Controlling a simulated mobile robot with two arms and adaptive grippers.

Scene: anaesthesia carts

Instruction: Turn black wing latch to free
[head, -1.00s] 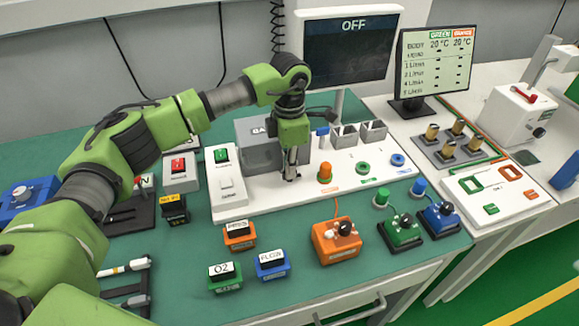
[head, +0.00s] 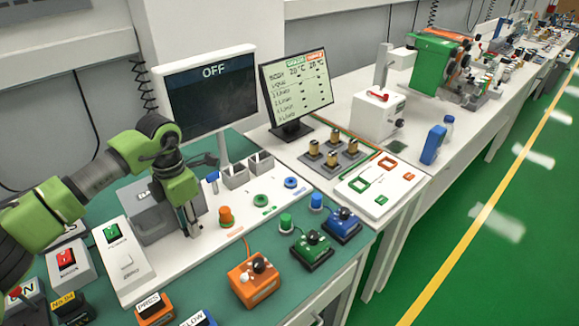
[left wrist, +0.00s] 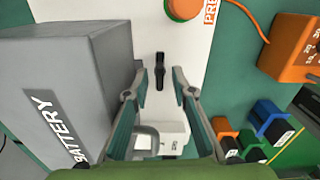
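The black wing latch (left wrist: 160,72) stands on the white panel (left wrist: 165,30) beside the grey battery box (left wrist: 60,85). In the left wrist view the latch shows in the gap between the two fingertips of my left gripper (left wrist: 159,80), which is open. A finger stands on either side of it, with no visible contact. In the head view my left gripper (head: 191,230) points down at the panel next to the grey box (head: 153,222), and it hides the latch there. My right gripper is in neither current view.
An orange knob (head: 226,216) stands on the panel close right of the gripper. A dark screen reading OFF (head: 210,95) stands behind. An orange box (head: 253,283), a green one (head: 311,253) and a blue one (head: 341,226) sit in front on the green table.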

